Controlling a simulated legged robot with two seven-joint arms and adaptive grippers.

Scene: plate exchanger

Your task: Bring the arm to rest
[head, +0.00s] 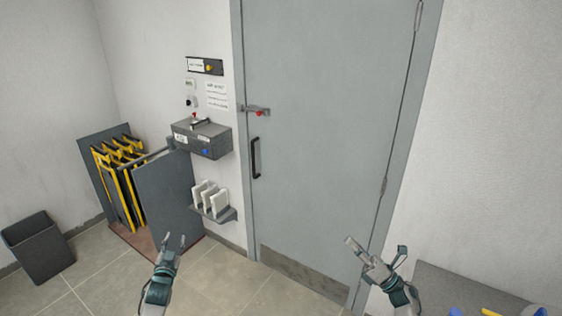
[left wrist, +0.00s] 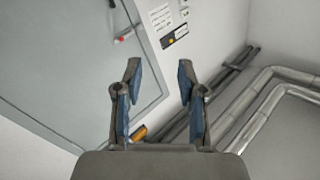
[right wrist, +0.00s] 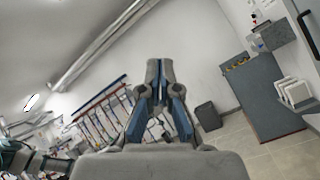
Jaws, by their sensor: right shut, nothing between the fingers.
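My left gripper (head: 176,243) is low in the head view, in front of the floor and clear of everything. Its two fingers stand apart and empty in the left wrist view (left wrist: 158,80). My right gripper (head: 354,246) is low in the head view, to the right, in front of the grey door's lower edge. In the right wrist view (right wrist: 159,70) its fingertips meet with nothing between them. Neither gripper touches anything that I can see.
A closed grey door (head: 320,130) has a red-tipped latch (head: 257,112) and black handle (head: 255,158). Left of it are a grey box (head: 202,140), a shelf (head: 222,214) with white pieces, a yellow-edged plate rack (head: 120,180) and a bin (head: 38,248). A grey table (head: 440,285) stands right.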

